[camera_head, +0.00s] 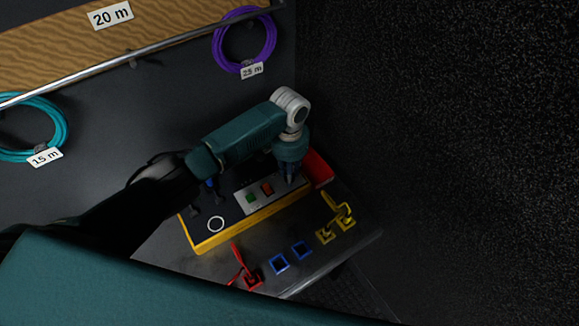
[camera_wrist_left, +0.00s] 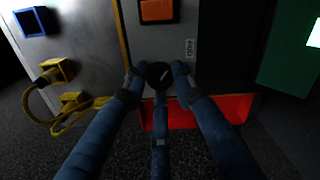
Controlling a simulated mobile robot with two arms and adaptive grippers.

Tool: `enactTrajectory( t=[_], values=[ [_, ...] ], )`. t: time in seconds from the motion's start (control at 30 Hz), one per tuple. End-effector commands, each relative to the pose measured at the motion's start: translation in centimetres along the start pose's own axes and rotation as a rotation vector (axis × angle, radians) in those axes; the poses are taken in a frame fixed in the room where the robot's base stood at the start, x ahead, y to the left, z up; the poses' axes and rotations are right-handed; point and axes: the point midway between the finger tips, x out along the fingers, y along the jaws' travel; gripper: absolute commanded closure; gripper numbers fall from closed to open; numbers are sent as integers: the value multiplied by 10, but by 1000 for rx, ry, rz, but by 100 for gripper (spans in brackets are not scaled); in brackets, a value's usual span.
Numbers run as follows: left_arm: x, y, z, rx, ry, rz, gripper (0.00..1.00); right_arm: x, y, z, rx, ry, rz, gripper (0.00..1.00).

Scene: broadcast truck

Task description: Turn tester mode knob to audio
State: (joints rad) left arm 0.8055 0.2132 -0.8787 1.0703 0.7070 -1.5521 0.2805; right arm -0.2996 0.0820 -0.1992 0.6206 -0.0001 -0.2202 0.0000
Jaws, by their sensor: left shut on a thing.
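The tester (camera_head: 206,243) is a black box with a yellow edge on the grey bench, with a light panel holding a green and an orange square. My left gripper (camera_head: 288,180) reaches down onto the right end of that panel. In the left wrist view, the mode knob (camera_wrist_left: 160,74) is a round black knob with a pale pointer line. The fingers of my left gripper (camera_wrist_left: 158,84) are closed around it. A label (camera_wrist_left: 190,49) beside the knob shows sideways letters that look like AUD. The pointer slants; its exact setting is unclear. My right gripper is not in view.
A red bin (camera_head: 318,169) stands close behind the tester's right end. Red, blue (camera_head: 302,250) and yellow sockets line the bench front, with a yellow cable (camera_head: 341,210) and a red plug (camera_head: 246,274). Coiled cables (camera_head: 243,40) hang on the back wall.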

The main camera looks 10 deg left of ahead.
Motion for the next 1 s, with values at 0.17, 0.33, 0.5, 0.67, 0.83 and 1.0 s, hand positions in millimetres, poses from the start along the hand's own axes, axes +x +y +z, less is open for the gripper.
enactTrajectory(
  t=[0.17,0.33,0.5,0.67,0.83,1.0],
  values=[
    [-3,0,-1,-80,2,-1,100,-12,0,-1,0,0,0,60],
    [-2,0,-1,-120,4,-1,100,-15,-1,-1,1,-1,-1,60],
    [-2,-1,-2,-135,5,-1,100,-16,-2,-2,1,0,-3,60],
    [-2,-1,-2,-137,5,-1,100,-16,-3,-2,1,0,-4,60],
    [-2,-1,-2,-136,5,-1,100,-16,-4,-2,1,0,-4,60],
    [-1,-1,-2,-135,4,-1,55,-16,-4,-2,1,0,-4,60]
  ],
)
